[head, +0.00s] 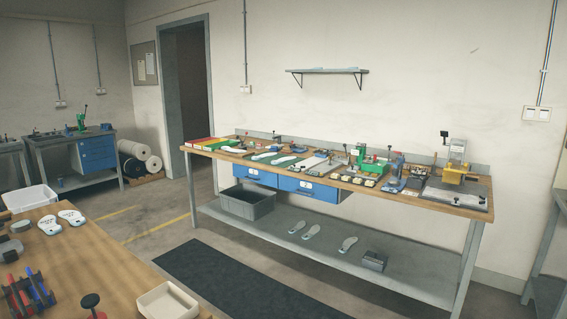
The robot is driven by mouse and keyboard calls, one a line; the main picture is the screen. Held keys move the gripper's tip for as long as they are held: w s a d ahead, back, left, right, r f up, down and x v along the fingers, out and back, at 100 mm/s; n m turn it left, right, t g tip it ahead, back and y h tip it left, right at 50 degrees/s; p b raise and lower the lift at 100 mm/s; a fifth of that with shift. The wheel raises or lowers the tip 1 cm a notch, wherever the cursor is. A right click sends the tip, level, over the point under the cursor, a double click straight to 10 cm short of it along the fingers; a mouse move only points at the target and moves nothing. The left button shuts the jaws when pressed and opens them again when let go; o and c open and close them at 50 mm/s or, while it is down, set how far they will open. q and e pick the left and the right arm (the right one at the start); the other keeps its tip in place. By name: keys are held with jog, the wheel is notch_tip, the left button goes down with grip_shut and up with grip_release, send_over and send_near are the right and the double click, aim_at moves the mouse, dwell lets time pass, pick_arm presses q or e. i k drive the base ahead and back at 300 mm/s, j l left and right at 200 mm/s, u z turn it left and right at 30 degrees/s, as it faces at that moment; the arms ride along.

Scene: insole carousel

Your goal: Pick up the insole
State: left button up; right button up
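Several insole-shaped pieces are in the head view, and I cannot tell which one is meant. Two white insoles with dark marks, a left one (48,225) and a right one (72,217), lie side by side on the near left wooden table (110,262). Three grey-white insoles, a left (297,227), a middle (312,232) and a right one (348,244), lie apart on the workbench's lower shelf. More pale insole-like pieces (285,161) lie on coloured mats on the workbench top (222,153). Neither of my grippers is in view.
The workbench carries several tools, including a green device (374,165) and a yellow-and-grey press (455,172). A grey bin (248,204) and a dark box (374,261) sit on its lower shelf. A dark floor mat (235,283) lies in front, clear. A cream tray (168,301) is on the near table.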

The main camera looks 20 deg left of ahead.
aim_at(282, 159)
jog(key=i+j+z, duration=0.2)
jog(key=i, duration=1.6)
jog(key=i+j+z, duration=0.35)
jog(key=i+j, duration=0.8)
jog(key=j, duration=0.1)
